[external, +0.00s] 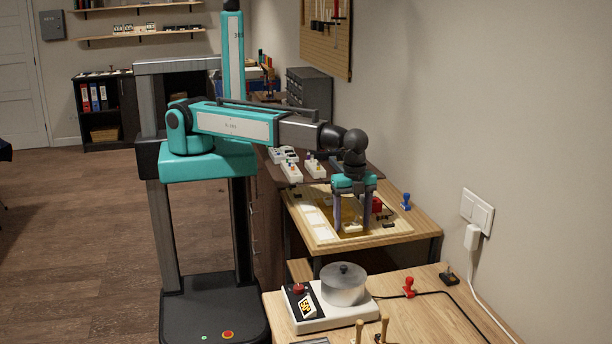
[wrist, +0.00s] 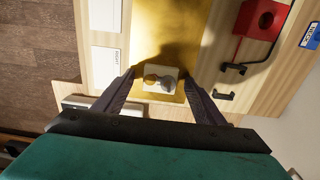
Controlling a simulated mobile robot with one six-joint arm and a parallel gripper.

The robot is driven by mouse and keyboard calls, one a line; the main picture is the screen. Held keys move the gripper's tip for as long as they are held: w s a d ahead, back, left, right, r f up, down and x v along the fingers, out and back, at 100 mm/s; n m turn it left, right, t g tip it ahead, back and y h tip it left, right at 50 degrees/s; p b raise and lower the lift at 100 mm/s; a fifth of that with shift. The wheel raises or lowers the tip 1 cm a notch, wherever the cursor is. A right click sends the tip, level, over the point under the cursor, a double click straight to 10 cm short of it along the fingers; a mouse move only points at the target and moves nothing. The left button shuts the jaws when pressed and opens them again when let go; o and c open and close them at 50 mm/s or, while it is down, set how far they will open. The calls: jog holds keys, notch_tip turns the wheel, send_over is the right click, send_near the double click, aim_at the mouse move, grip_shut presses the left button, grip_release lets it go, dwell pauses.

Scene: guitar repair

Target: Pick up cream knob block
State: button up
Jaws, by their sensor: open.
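The cream knob block (wrist: 160,79) lies on a yellow-gold strip of the wooden board, with two small knobs on top, one gold and one greyish. It also shows small in the external view (external: 352,227), low between the fingers. My gripper (wrist: 158,75) is open and points down. Its two dark fingers stand on either side of the block, with a gap visible on each side. In the external view my gripper (external: 353,228) is over the middle of the board. The finger height relative to the block is hard to tell.
The wooden board (external: 317,234) has white labelled panels on its left. A red block (wrist: 259,18) with a black cable and a small black handle (wrist: 223,95) lie right of the strip. A blue clamp (external: 406,201) stands behind. A hotplate with a pot (external: 344,284) stands on the nearer table.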

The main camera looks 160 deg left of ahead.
aim_at(351, 225)
dwell(0.4)
jog(key=c, duration=1.2)
jog(key=shift+o, duration=0.2)
jog(key=shift+r, duration=0.2)
jog(key=shift+r+b, duration=0.8)
jog(key=shift+r, duration=0.55)
jog(key=shift+s+d+r, duration=0.15)
jog(key=shift+r, duration=0.05)
jog(key=s+d+b, duration=0.1)
jog(key=s+d, duration=0.1)
jog(key=s+d+b, duration=0.1)
jog(key=s+d, duration=0.1)
jog(key=s, duration=0.1)
jog(key=s+d+r+b, duration=0.1)
jog(key=s+d, duration=0.1)
jog(key=d, duration=0.1)
jog(key=shift+s, duration=0.4)
jog(key=shift+f+b, duration=0.1)
jog(key=shift+b, duration=0.7)
jog(key=shift+d+b, duration=0.1)
jog(key=shift+b, duration=0.3)
jog(key=shift+s+b, duration=0.15)
jog(key=shift+b, duration=0.2)
